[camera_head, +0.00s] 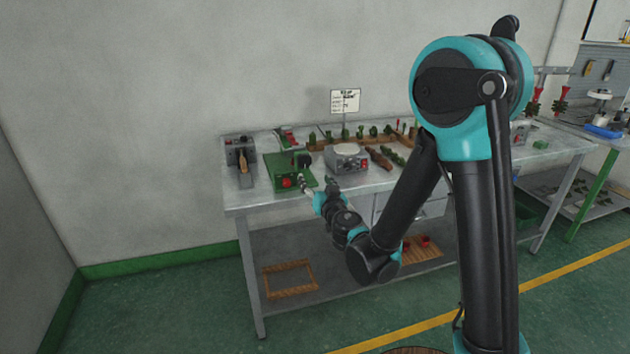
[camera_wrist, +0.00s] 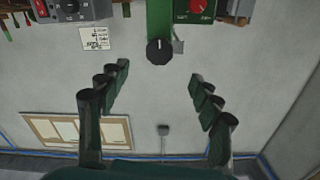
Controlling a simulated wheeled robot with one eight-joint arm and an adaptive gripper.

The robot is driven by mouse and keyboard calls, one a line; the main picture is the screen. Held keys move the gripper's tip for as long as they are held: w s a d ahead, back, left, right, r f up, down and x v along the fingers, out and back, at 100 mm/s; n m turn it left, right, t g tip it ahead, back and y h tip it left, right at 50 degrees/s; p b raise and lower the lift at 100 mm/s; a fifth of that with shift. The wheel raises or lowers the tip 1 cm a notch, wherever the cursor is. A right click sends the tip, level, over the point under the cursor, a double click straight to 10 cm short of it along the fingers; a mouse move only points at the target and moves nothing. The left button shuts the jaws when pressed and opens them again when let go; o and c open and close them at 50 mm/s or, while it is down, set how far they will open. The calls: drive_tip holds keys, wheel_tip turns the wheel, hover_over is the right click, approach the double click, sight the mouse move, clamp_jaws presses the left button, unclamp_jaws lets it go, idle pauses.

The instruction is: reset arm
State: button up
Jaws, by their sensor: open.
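My gripper (camera_head: 318,187) is at the front edge of the metal workbench (camera_head: 262,200), just right of a green machine with a red knob (camera_head: 287,182). In the wrist view my gripper (camera_wrist: 158,72) has its two dark fingers spread wide with nothing between them. A black round knob (camera_wrist: 160,52) on a green post (camera_wrist: 159,18) shows beyond the gap between the fingertips. My arm bends low in front of the bench, with its forearm pointing up and left toward the green machine.
A grey device (camera_head: 347,158) stands right of the green machine, and a grey control unit (camera_head: 240,150) stands left. Wooden racks with green pieces and a sign (camera_head: 345,101) are behind. A wooden frame (camera_head: 290,278) lies on the lower shelf. Floor at the left is clear.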

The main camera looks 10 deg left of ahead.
drive_tip(key=shift+d, duration=0.1)
drive_tip(key=w+d+m+h, duration=0.2)
drive_tip(key=d+h, duration=0.2)
drive_tip(key=d, duration=0.7)
drive_tip(key=w+d+m+h, duration=0.2)
drive_tip(key=d+h, duration=0.3)
drive_tip(key=d, duration=0.5)
drive_tip(key=s+d+f+m+g+h, duration=0.1)
drive_tip(key=s+d+f+g+h, duration=0.15)
drive_tip(key=d, duration=0.45)
drive_tip(key=s+d+f+m+g+h, duration=0.1)
drive_tip(key=s+d+f, duration=0.25)
drive_tip(key=d, duration=0.45)
drive_tip(key=s+d+f+n+g+y, duration=0.1)
drive_tip(key=s+f+g, duration=0.2)
drive_tip(key=s, duration=0.6)
drive_tip(key=s+d+f+n+g+y, duration=0.1)
drive_tip(key=s+f+g, duration=0.3)
drive_tip(key=s, duration=0.6)
drive_tip(key=shift+s+d+f+y, duration=0.25)
drive_tip(key=shift+d+f+y, duration=0.25)
drive_tip(key=shift+d, duration=0.3)
drive_tip(key=shift+g, duration=0.25)
